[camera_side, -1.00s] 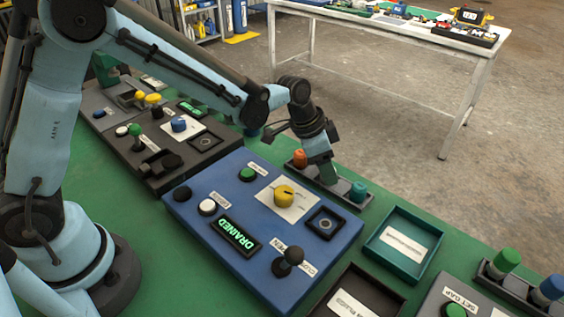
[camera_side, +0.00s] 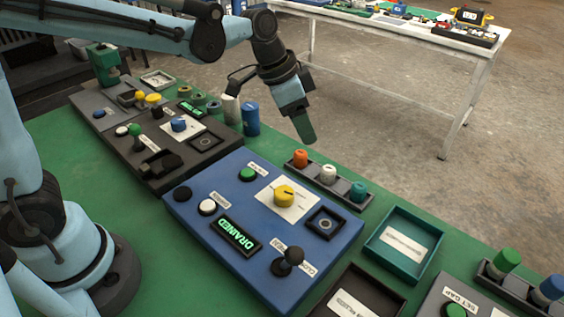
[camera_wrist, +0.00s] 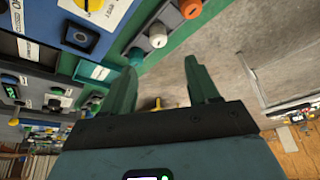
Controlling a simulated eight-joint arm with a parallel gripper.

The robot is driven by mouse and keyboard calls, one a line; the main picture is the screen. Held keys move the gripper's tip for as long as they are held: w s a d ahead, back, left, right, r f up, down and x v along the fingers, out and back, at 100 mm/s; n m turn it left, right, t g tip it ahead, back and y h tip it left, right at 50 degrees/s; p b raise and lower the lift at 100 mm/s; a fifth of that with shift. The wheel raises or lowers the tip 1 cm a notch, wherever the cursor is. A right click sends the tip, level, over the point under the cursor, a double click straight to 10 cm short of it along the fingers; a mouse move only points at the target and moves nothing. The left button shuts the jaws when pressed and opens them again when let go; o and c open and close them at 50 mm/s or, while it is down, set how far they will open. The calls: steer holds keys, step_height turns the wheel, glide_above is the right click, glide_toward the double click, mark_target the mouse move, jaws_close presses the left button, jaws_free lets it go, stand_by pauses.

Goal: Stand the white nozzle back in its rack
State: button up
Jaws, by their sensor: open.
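The white nozzle (camera_side: 328,174) stands upright in the middle place of the small grey rack (camera_side: 345,187), between an orange nozzle (camera_side: 300,158) and a teal nozzle (camera_side: 358,191). The white nozzle (camera_wrist: 157,40) also shows in the wrist view, apart from my fingers. My gripper (camera_side: 306,132) is above and behind the rack's orange end, empty and touching nothing. In the wrist view my gripper (camera_wrist: 160,66) has its two green fingers spread apart with nothing between them. The foot of the white nozzle is hidden in the rack.
The blue panel (camera_side: 215,243) with knobs and a lit "DRAINED" display lies in front of the rack. A teal tray (camera_side: 432,259) is to its right. A white cylinder (camera_side: 230,109) and a blue cylinder (camera_side: 251,118) stand at the left. Above the rack is free room.

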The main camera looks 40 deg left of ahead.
steer(key=s+a+n+t+y, duration=0.2)
steer(key=s+a+n+t, duration=0.1)
steer(key=s+a+n, duration=0.4)
steer(key=s+a, duration=0.3)
steer(key=s, duration=0.4)
steer(key=shift+n+t+y, duration=0.3)
steer(key=shift+n+y, duration=0.1)
steer(key=shift+a, duration=0.1)
stand_by(0.3)
